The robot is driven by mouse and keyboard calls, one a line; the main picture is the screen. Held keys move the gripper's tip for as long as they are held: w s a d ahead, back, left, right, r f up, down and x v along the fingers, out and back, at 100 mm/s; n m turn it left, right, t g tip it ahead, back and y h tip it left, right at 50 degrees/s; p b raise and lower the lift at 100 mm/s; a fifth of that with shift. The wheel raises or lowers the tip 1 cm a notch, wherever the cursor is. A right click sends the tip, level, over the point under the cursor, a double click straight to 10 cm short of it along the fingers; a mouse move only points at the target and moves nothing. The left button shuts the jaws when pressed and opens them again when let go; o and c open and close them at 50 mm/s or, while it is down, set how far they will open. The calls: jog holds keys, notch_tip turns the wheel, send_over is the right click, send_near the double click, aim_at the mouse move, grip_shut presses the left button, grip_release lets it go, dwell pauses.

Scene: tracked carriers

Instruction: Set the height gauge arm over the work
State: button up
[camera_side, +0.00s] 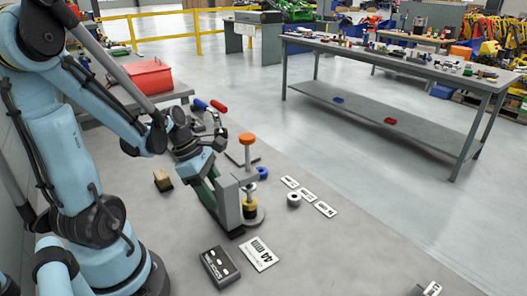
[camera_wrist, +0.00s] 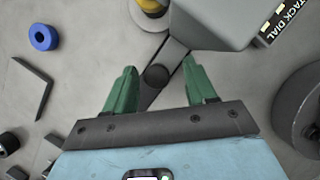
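The height gauge has a grey upright body (camera_side: 231,207), with an orange knob (camera_side: 248,138) on a post beside it. A yellow ring (camera_side: 250,207) sits low on a round grey base; this ring also shows at the top of the wrist view (camera_wrist: 150,5). In the wrist view, the grey body (camera_wrist: 215,22) bears a "STACK DIAL" label. My gripper (camera_wrist: 162,76) has its green fingers apart, on either side of a dark round knob (camera_wrist: 156,76) on a dark bar, with gaps showing. In the side view my gripper (camera_side: 207,195) is low beside the grey body, its fingertips partly hidden.
A "44 mm" card (camera_side: 260,254) and a dark box (camera_side: 219,266) lie in front. A silver ring (camera_side: 294,199), blue ring (camera_side: 262,173) and several white cards (camera_side: 307,195) lie right. A wooden block (camera_side: 162,181) is left. A black angle piece (camera_wrist: 33,84) lies left in the wrist view.

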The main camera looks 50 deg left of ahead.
jog(key=shift+a, duration=0.1)
jog(key=v, duration=1.2)
dwell(0.5)
jog(key=shift+x, duration=6)
jog(key=shift+r, duration=0.1)
